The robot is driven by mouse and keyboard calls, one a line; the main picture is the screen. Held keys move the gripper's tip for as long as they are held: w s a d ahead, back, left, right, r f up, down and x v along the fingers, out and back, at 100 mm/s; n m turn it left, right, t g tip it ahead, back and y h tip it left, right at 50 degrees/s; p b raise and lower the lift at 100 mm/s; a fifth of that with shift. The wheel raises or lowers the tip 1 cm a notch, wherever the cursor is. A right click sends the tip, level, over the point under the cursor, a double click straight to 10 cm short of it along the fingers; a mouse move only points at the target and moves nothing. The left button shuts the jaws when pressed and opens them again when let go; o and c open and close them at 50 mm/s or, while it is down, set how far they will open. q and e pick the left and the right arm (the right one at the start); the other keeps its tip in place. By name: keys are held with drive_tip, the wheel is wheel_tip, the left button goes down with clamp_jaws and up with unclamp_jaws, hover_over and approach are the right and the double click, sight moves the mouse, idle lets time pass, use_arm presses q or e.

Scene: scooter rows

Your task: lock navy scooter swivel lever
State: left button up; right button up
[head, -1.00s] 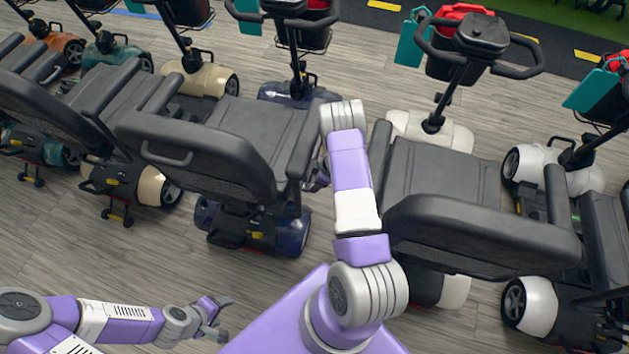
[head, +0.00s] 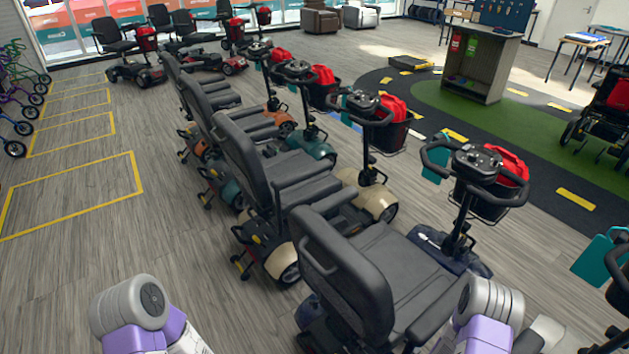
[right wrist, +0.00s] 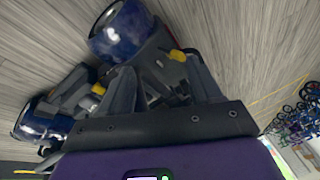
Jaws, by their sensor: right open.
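The navy scooter stands at lower middle in the head view, with a black seat (head: 345,265) and a navy front body (head: 450,252). My left gripper is out of view.
A cream scooter (head: 375,195) and several others line up beyond the navy one. Part of another scooter (head: 610,285) shows at the right edge. Yellow-marked floor (head: 75,195) at left is clear. A grey counter (head: 480,65) stands at the back right.

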drive_tip(key=s+a+r+m, duration=0.1)
drive_tip(key=s+a+r, duration=0.1)
drive_tip(key=a, duration=0.3)
drive_tip(key=s+a+r+m+g, duration=0.1)
drive_tip(key=s+a+r+m, duration=0.1)
drive_tip(key=a, duration=0.4)
drive_tip(key=s+a+r+m+y+p, duration=0.1)
drive_tip(key=s+a+r, duration=0.2)
drive_tip(key=a+r, duration=0.1)
drive_tip(key=shift+s+a+r+g, duration=0.25)
drive_tip(key=shift+a+r+g, duration=0.05)
drive_tip(key=shift+a, duration=0.35)
